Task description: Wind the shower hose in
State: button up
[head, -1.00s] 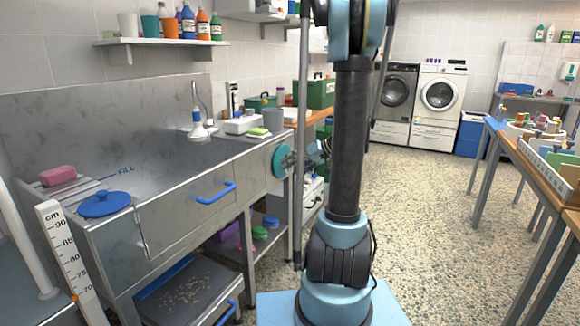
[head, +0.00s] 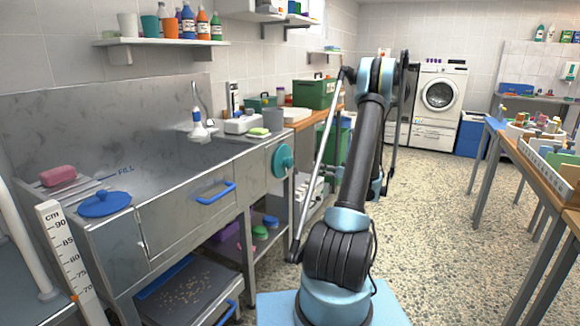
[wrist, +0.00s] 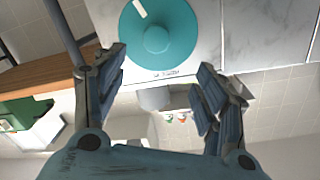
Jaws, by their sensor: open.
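A round teal reel wheel (head: 283,160) with a central knob is mounted on the right end of the steel tub bench. In the wrist view the wheel (wrist: 165,42) shows a white mark near its rim and small lettering beside it. The white shower head (head: 199,128) stands on the bench's back ledge, with a thin grey hose (head: 195,92) curving above it. My gripper (wrist: 160,68) is open and empty. Its fingers are apart, short of the wheel, which lies beyond and between them. In the head view my arm hides the gripper.
A blue lid (head: 105,204) and pink soap (head: 58,175) lie at the left. A wooden counter (head: 318,117) with a green box (head: 314,94) is behind. Open floor lies to the right.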

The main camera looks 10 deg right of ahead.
aim_at(292, 163)
jog(key=x, duration=1.7)
jog(key=shift+w+d+r, duration=0.15)
jog(key=shift+w+d, duration=0.05)
jog(key=shift+d, duration=0.05)
jog(key=c, duration=1.5)
